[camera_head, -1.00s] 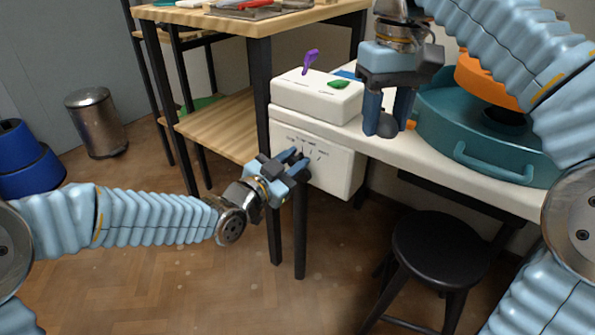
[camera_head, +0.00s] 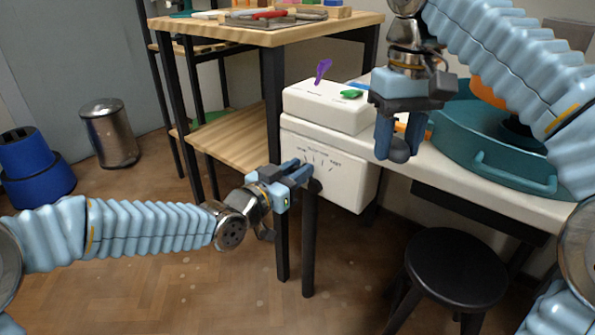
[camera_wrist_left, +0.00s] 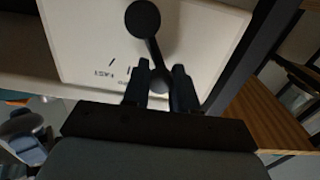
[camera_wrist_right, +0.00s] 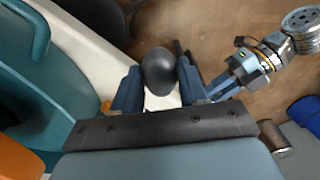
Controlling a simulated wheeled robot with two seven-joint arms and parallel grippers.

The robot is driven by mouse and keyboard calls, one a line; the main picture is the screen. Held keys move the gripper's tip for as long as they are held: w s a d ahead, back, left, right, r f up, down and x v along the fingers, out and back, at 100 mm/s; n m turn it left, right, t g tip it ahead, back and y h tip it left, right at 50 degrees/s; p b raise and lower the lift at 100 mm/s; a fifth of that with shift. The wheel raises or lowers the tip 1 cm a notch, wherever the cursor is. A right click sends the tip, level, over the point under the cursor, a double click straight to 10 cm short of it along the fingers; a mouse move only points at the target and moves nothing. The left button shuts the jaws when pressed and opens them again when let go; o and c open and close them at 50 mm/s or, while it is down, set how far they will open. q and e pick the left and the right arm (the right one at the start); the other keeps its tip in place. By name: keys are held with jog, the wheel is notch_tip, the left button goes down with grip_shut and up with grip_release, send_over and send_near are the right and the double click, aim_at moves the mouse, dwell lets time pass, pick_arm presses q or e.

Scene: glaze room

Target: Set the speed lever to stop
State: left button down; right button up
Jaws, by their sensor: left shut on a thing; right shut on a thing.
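The speed lever (camera_wrist_left: 152,45) is a dark rod with a round black knob on the front of a white control box (camera_head: 354,180). My left gripper (camera_wrist_left: 158,88) is shut around the rod near its base, and the knob sticks out past the fingers in the left wrist view. In the head view my left gripper (camera_head: 303,175) is at the box's lower left. Printed marks (camera_head: 318,160) fan out above it; the right one seems to read "fast", the others are too small. My right gripper (camera_head: 398,148) is shut on a dark grey rounded thing (camera_wrist_right: 158,72), held beside the white table's edge.
A green piece (camera_head: 351,94) and a purple piece (camera_head: 322,71) are on top of the white box. A teal basin (camera_head: 490,150) is on the white table at right. A wooden table (camera_head: 255,35) is behind, a black stool (camera_head: 456,268) in front right.

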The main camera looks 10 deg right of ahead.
pick_arm(q)
jog(key=shift+w+a+f, duration=0.15)
jog(key=shift+f, duration=0.05)
jog(key=c, duration=0.9)
grip_release()
jog(key=shift+r, duration=0.1)
jog(key=shift+c, duration=0.2)
pick_arm(e)
jog(key=shift+r+p, duration=0.55)
pick_arm(q)
jog(key=v, duration=1.2)
